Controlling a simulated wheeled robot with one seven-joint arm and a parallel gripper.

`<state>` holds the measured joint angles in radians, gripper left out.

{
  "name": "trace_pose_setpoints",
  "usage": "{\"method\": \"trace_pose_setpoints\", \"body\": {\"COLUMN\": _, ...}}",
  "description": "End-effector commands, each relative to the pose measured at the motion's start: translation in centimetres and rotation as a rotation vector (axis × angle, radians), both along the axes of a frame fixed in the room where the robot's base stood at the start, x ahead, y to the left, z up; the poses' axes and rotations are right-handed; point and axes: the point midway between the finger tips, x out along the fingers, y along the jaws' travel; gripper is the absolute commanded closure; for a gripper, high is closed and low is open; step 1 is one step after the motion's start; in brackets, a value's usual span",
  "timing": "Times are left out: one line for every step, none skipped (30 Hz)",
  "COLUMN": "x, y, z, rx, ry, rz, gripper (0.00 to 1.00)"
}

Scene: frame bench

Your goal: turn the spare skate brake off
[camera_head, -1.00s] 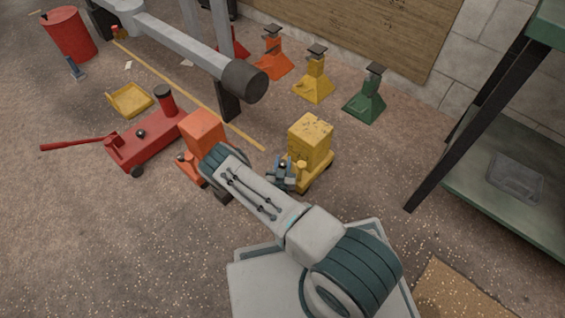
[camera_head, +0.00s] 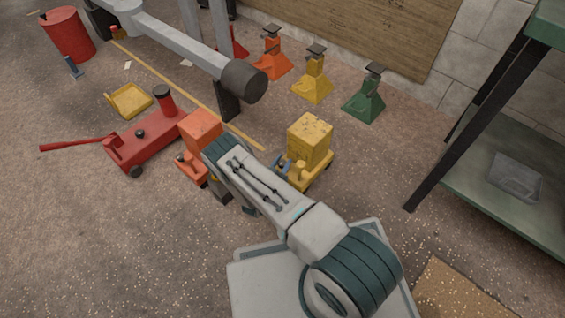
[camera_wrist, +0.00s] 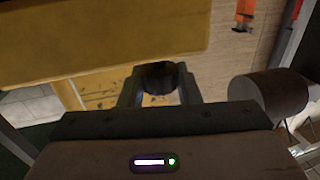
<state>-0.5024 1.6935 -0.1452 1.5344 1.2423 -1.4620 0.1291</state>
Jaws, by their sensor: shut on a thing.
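A yellow skate (camera_head: 310,142) with a tall block stands on the floor, right of my arm in the head view. An orange skate (camera_head: 201,132) stands to its left, partly behind my arm. In the wrist view a dark round brake knob (camera_wrist: 158,74) sits between the two fingers of my gripper (camera_wrist: 158,90), which is shut on it. The yellow block (camera_wrist: 100,35) fills the upper left of that view, close to the fingers. In the head view my gripper (camera_head: 281,163) is mostly hidden by my arm, at the left side of the yellow skate.
A red floor jack (camera_head: 145,140) with a long handle stands left of the orange skate. Several jack stands, including a green one (camera_head: 365,100), line the back. A green shelf rack (camera_head: 490,200) stands at the right. The floor at lower left is clear.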

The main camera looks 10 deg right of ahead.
Motion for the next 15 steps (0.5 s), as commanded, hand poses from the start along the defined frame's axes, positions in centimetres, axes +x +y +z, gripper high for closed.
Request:
{"method": "trace_pose_setpoints", "body": {"x": -0.12, "y": -0.05, "z": -0.12, "rx": 0.001, "ry": 0.004, "rz": -0.002, "gripper": 0.93}}
{"method": "trace_pose_setpoints", "body": {"x": -0.12, "y": -0.05, "z": -0.12, "rx": 0.001, "ry": 0.004, "rz": -0.001, "gripper": 0.64}}
{"method": "trace_pose_setpoints", "body": {"x": -0.12, "y": -0.04, "z": -0.12, "rx": 0.001, "ry": 0.004, "rz": -0.001, "gripper": 0.62}}
{"method": "trace_pose_setpoints", "body": {"x": -0.11, "y": -0.03, "z": -0.11, "rx": 0.001, "ry": 0.004, "rz": -0.001, "gripper": 0.62}}
{"method": "trace_pose_setpoints", "body": {"x": -0.1, "y": -0.04, "z": -0.1, "rx": 0.001, "ry": 0.002, "rz": -0.001, "gripper": 0.62}}
{"method": "trace_pose_setpoints", "body": {"x": -0.09, "y": -0.03, "z": -0.09, "rx": 0.001, "ry": 0.002, "rz": 0.0, "gripper": 0.62}}
{"method": "trace_pose_setpoints", "body": {"x": -0.08, "y": -0.03, "z": -0.08, "rx": 0.001, "ry": 0.002, "rz": 0.0, "gripper": 0.62}}
{"method": "trace_pose_setpoints", "body": {"x": -0.08, "y": -0.03, "z": -0.08, "rx": 0.001, "ry": 0.002, "rz": 0.0, "gripper": 0.62}}
{"method": "trace_pose_setpoints", "body": {"x": -0.07, "y": -0.02, "z": -0.07, "rx": 0.0, "ry": 0.001, "rz": 0.0, "gripper": 0.62}}
{"method": "trace_pose_setpoints", "body": {"x": -0.07, "y": 0.0, "z": -0.06, "rx": 0.0, "ry": 0.001, "rz": 0.001, "gripper": 0.62}}
{"method": "trace_pose_setpoints", "body": {"x": -0.11, "y": 0.04, "z": -0.04, "rx": 0.0, "ry": 0.001, "rz": 0.001, "gripper": 0.62}}
{"method": "trace_pose_setpoints", "body": {"x": -0.21, "y": 0.15, "z": -0.02, "rx": 0.001, "ry": 0.002, "rz": 0.001, "gripper": 0.62}}
{"method": "trace_pose_setpoints", "body": {"x": -0.35, "y": 0.3, "z": 0.01, "rx": 0.001, "ry": 0.002, "rz": 0.002, "gripper": 0.62}}
{"method": "trace_pose_setpoints", "body": {"x": -0.53, "y": 0.5, "z": 0.04, "rx": 0.001, "ry": 0.002, "rz": 0.003, "gripper": 0.62}}
{"method": "trace_pose_setpoints", "body": {"x": -0.86, "y": 0.85, "z": 0.09, "rx": 0.001, "ry": 0.003, "rz": 0.004, "gripper": 0.62}}
